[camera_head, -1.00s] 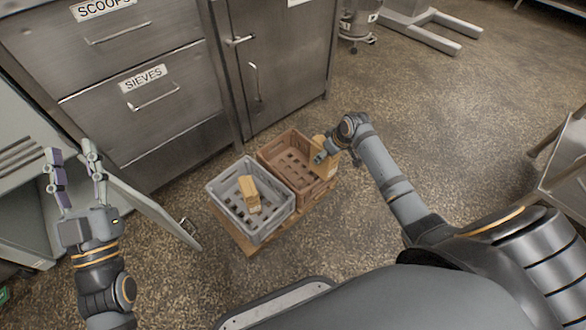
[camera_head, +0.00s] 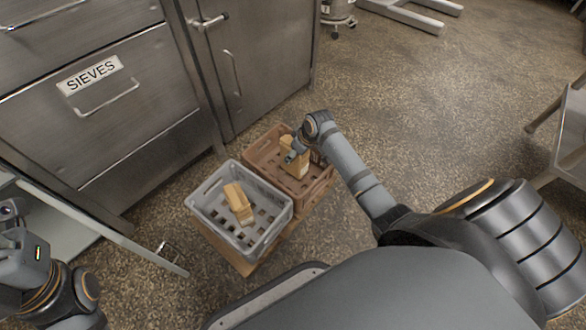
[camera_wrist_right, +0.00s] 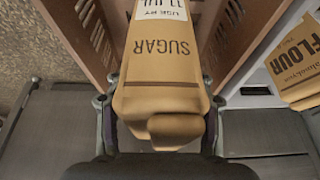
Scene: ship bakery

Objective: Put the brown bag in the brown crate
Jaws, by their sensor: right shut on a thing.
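My right gripper (camera_head: 291,153) is shut on a brown paper bag (camera_head: 294,163) over the brown crate (camera_head: 262,148) in the head view. In the right wrist view the bag (camera_wrist_right: 165,75) reads SUGAR and sits between the two fingers (camera_wrist_right: 160,125). Slatted brown crate walls (camera_wrist_right: 85,35) show on both sides of it. Whether the bag touches the crate floor is hidden. My left gripper (camera_head: 12,212) is at the left edge of the head view, mostly cut off, its fingers not clear.
A grey crate (camera_head: 205,215) stands against the brown one, both on a wooden base (camera_head: 240,262). It holds another paper bag (camera_head: 239,204), labelled FLOUR in the wrist view (camera_wrist_right: 298,62).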

